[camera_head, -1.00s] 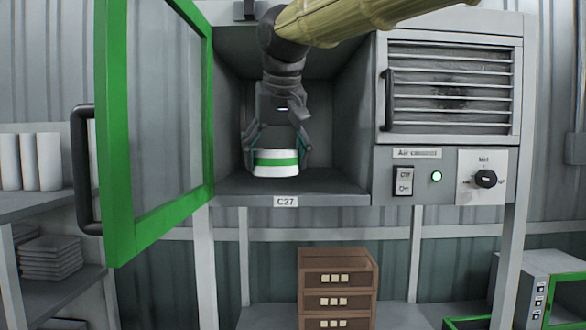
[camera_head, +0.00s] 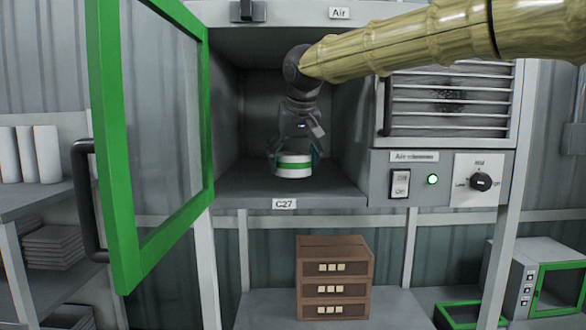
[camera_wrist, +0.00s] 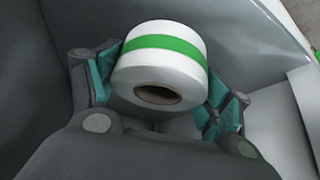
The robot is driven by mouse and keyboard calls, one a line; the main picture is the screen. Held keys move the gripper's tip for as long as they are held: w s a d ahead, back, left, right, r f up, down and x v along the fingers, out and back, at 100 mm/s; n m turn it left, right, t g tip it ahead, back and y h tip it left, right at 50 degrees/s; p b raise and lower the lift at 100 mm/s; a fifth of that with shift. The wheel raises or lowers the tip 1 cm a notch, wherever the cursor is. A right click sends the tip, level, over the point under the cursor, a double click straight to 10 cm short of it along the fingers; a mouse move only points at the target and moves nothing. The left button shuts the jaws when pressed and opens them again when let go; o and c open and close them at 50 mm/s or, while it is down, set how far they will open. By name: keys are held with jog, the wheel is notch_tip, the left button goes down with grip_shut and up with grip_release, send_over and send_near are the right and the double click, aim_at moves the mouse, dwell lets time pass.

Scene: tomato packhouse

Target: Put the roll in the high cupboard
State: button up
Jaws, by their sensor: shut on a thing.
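The white roll with a green band (camera_head: 293,167) is inside the open high cupboard (camera_head: 325,197), marked C27, close above or on its floor; I cannot tell whether it touches. My gripper (camera_head: 294,160) reaches in from above and is shut on the roll, one finger at each side. In the wrist view the roll (camera_wrist: 165,65) sits between the teal finger pads, with its brown core hole facing the camera. The green-framed cupboard door (camera_head: 120,190) stands open to the left.
An air unit (camera_head: 450,110) with a switch, green light and knob adjoins the cupboard's right side. A brown drawer box (camera_head: 334,280) stands below. White rolls (camera_head: 30,153) sit on the left shelf. The cupboard floor is otherwise clear.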

notch_tip(320, 180, down, 3)
jog(key=shift+w+r+p, duration=0.1)
jog(key=shift+r+p, duration=0.1)
jog(key=shift+p, duration=0.6)
jog(key=shift+f, duration=0.3)
jog(key=shift+f, duration=0.2)
jog(key=o, duration=1.1)
jog(key=shift+o, duration=0.2)
jog(key=shift+r, duration=0.1)
jog(key=shift+r, duration=0.15)
jog(key=b+v, duration=0.4)
jog(key=v, duration=0.8)
